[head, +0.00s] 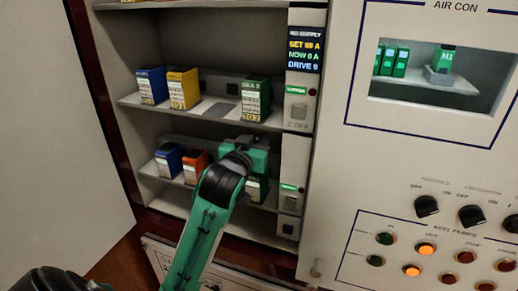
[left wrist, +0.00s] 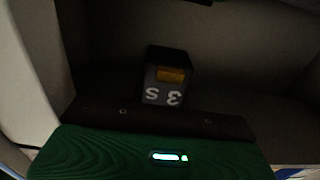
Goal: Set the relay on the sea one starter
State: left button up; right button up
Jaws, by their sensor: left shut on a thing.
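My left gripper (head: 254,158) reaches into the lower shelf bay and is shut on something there. My arm and the gripper body hide much of it. A block with a pale label (head: 257,188) shows just below the gripper. In the left wrist view, a dark block (left wrist: 166,75) with an orange patch and white upside-down characters stands straight ahead of the green gripper body. I cannot tell for sure which unit is the relay or which is the sea one starter. My right gripper is not in view.
Blue (head: 168,160) and orange (head: 195,167) units stand left of my gripper. The upper shelf holds blue (head: 152,86), yellow (head: 183,88) and green (head: 255,97) units. A lit display (head: 304,50) is at the upper right. A panel with knobs (head: 427,206) fills the right side.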

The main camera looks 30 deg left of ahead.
pick_arm(q)
notch_tip(320, 180, down, 3)
jog(key=shift+w+d, duration=0.1)
jog(key=shift+w+f+p, duration=0.1)
jog(key=shift+w+p, duration=0.1)
jog(key=shift+p, duration=0.4)
jog(key=shift+w+d+f, duration=0.15)
jog(key=shift+f, duration=0.05)
jog(key=o, duration=1)
jog(key=shift+f, duration=0.1)
